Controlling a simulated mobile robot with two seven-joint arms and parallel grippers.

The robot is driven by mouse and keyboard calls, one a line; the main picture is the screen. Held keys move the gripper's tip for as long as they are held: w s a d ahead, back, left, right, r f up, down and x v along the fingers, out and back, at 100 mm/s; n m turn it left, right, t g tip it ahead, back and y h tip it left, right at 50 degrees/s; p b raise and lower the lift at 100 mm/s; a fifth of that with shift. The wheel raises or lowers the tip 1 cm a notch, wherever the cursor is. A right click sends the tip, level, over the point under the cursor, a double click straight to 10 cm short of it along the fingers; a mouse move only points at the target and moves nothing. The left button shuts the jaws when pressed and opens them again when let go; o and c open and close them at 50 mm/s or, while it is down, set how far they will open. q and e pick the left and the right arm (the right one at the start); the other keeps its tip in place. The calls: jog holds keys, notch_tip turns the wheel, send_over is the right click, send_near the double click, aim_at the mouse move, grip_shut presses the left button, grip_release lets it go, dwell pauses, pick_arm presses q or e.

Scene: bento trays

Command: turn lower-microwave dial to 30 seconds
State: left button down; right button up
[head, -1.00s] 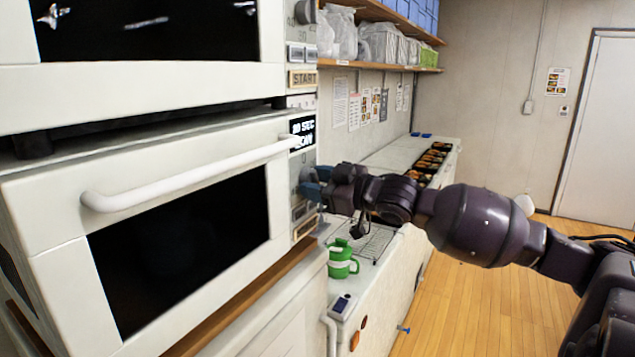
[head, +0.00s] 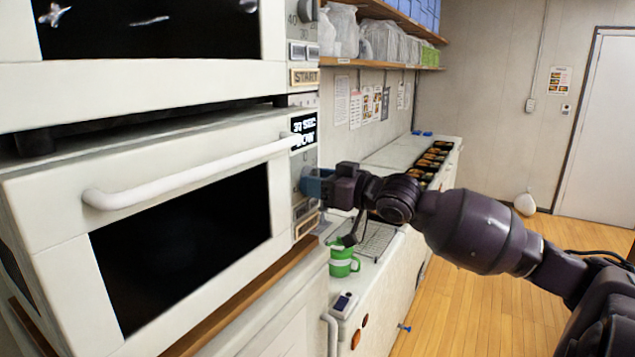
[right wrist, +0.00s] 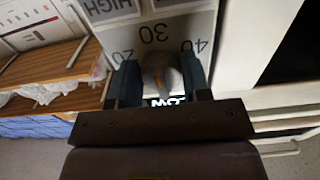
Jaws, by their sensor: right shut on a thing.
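The lower microwave (head: 50,215) stands at the left in the head view, its door shut. Its lit display (head: 303,130) shows blurred text that looks like about 31 SEC. My right gripper (head: 314,182) is at its control panel. In the right wrist view the round grey dial (right wrist: 158,72) sits between the two fingers of the right gripper (right wrist: 160,82), which are shut on it. The marks 20, 30 and 40 show around the dial, with 30 straight above it in that view. My left gripper is not in view.
The upper microwave (head: 140,80) is above. Several bento trays (head: 432,160) line the counter further back. The wooden floor at right is open.

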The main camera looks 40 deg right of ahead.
jog(key=o, duration=0.9)
jog(key=shift+c, duration=0.2)
jog(key=b+v, duration=0.1)
jog(key=v, duration=0.9)
jog(key=shift+s, duration=0.35)
jog(key=shift+d, duration=0.1)
dwell(0.4)
